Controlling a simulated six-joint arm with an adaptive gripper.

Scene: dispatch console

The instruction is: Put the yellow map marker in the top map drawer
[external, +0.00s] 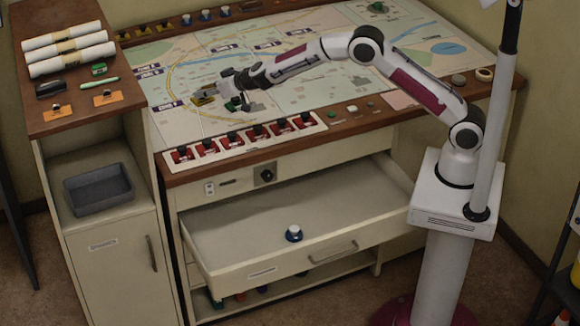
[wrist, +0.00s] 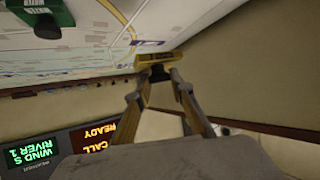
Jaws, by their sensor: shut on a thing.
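The yellow map marker (external: 204,98) is at the left part of the map, at the tips of my gripper (external: 220,90). In the wrist view my gripper (wrist: 165,75) is shut on the marker's dark knob, with its yellow base (wrist: 160,58) showing beyond the fingertips. I cannot tell whether the base touches the map. The top map drawer (external: 235,222) is pulled open below the console top.
A green marker (wrist: 40,15) is close to my gripper on the map. A row of red switches (external: 230,140) lines the map's front edge. A side cabinet (external: 95,120) with white rolls stands left. Most of the drawer floor is clear.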

